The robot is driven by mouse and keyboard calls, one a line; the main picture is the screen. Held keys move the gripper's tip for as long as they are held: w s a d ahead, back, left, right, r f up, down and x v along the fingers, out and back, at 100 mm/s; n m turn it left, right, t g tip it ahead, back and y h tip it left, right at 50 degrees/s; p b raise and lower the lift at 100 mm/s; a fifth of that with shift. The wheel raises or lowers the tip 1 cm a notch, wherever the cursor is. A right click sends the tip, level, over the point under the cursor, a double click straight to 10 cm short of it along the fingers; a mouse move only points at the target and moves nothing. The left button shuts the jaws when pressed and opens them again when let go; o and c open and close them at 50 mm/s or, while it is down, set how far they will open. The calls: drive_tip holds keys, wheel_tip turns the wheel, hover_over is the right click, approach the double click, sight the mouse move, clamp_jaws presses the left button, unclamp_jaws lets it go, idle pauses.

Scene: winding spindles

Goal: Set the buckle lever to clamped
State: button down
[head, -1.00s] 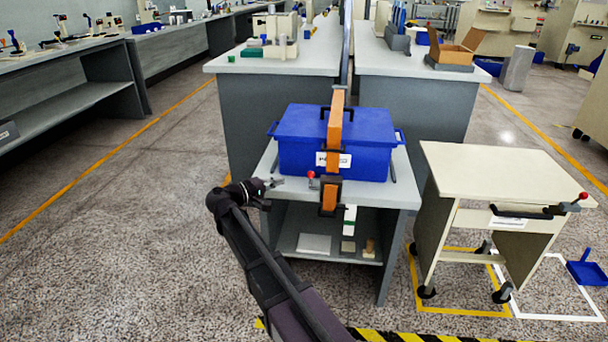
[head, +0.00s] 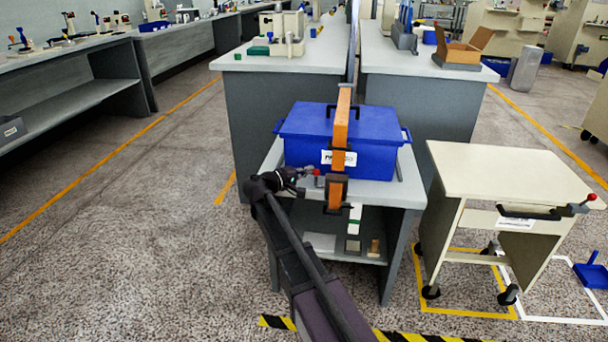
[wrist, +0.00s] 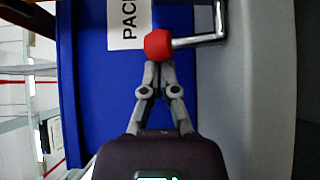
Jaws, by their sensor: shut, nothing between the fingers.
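The buckle lever's red ball knob (head: 316,172) stands just left of the orange strap (head: 341,130) on the blue box. In the wrist view the red knob (wrist: 158,44) sits on a bent metal lever rod (wrist: 205,39), in front of the blue box (wrist: 92,90). My gripper (wrist: 158,68) is shut and empty. Its fingertips are right at the knob's near side; I cannot tell whether they touch it. In the head view my gripper (head: 301,180) is left of the knob. The dark buckle frame (head: 336,190) hangs at the strap's lower front.
The blue box (head: 375,158) stands on a grey stand (head: 398,197) with small items on its lower shelf. A cream cart (head: 500,172) with its own red-knobbed handle stands to the right. Open floor lies to the left.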

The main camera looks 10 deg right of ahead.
drive_tip(key=shift+w+d, duration=0.1)
drive_tip(key=shift+d, duration=0.2)
